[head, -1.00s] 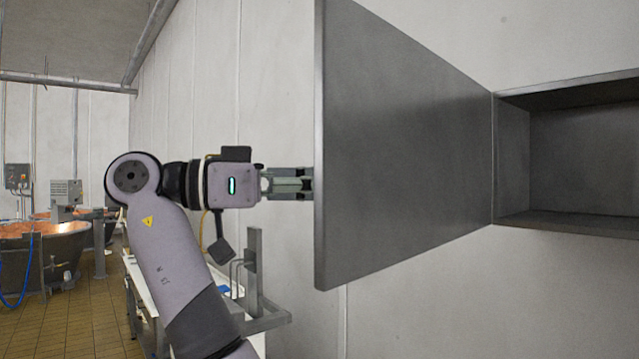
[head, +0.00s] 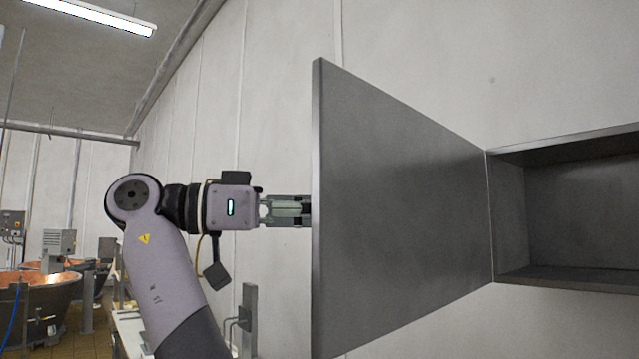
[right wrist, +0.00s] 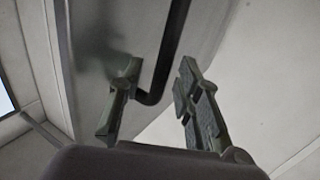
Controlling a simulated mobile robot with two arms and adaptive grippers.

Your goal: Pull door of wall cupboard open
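The grey wall cupboard (head: 510,276) is at the right of the head view. Its flat grey door (head: 405,210) stands swung far out from the box, its inner face toward me. My right gripper (head: 290,211) is at the door's free edge, its tips hidden behind it. In the right wrist view, a dark bent handle (right wrist: 168,65) is fixed on the door's outer face (right wrist: 95,55). The fingers of my right gripper (right wrist: 159,75) stand apart, with the handle's lower bend between them and a gap at the right finger. My left gripper is not in view.
The pale panelled wall (head: 270,110) runs behind my arm. A grey metal stand (head: 248,320) is low below the gripper. Copper vats (head: 45,290) stand far off at lower left. The cupboard's visible interior is empty.

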